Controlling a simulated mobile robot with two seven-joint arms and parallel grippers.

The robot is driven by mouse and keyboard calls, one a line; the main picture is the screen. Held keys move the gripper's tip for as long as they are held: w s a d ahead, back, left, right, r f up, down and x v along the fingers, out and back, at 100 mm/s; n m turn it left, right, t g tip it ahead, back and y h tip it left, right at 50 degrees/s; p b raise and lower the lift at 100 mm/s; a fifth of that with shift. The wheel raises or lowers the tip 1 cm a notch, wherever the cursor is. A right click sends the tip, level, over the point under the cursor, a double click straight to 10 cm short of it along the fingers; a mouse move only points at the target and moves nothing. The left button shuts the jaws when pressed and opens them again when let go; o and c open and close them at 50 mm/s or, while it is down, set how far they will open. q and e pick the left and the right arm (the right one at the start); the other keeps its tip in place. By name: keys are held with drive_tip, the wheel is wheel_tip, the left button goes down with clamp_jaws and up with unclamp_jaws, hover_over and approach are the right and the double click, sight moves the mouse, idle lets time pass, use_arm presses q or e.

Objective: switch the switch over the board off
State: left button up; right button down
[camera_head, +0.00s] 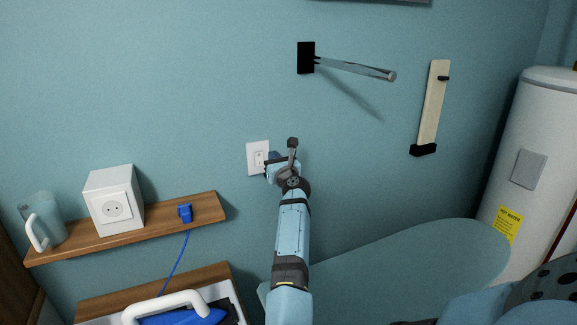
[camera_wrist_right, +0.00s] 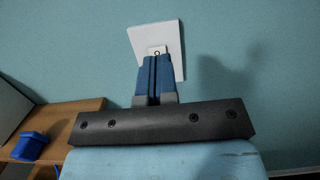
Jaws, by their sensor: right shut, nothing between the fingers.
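The white wall switch (camera_head: 254,151) is on the blue-green wall, above and left of the teal ironing board (camera_head: 400,265). My right gripper (camera_head: 269,166) is at the right side of the switch plate and hides part of it. In the right wrist view the switch plate (camera_wrist_right: 170,40) appears tilted, and my blue right fingers (camera_wrist_right: 154,62) are shut together with nothing between them. Their tips overlap the lower part of the small rocker (camera_wrist_right: 157,50); I cannot tell whether they touch it. My left gripper is not in view.
A wooden shelf (camera_head: 160,232) at left holds a white socket box (camera_head: 113,200), a blue plug (camera_head: 185,213) and a clear jug (camera_head: 45,217). A blue iron (camera_head: 185,317) is below. A metal rod (camera_head: 355,69) juts from the wall; a water heater (camera_head: 540,130) stands right.

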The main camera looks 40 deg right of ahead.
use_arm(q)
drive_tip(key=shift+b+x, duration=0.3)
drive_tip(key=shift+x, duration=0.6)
use_arm(e)
drive_tip(key=v, duration=0.3)
drive_tip(key=r+v, duration=0.1)
drive_tip(key=v, duration=0.1)
drive_tip(key=shift+s+a, duration=0.25)
drive_tip(key=shift+s, duration=0.1)
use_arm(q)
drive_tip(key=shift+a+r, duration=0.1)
use_arm(e)
drive_tip(key=shift+s, duration=0.1)
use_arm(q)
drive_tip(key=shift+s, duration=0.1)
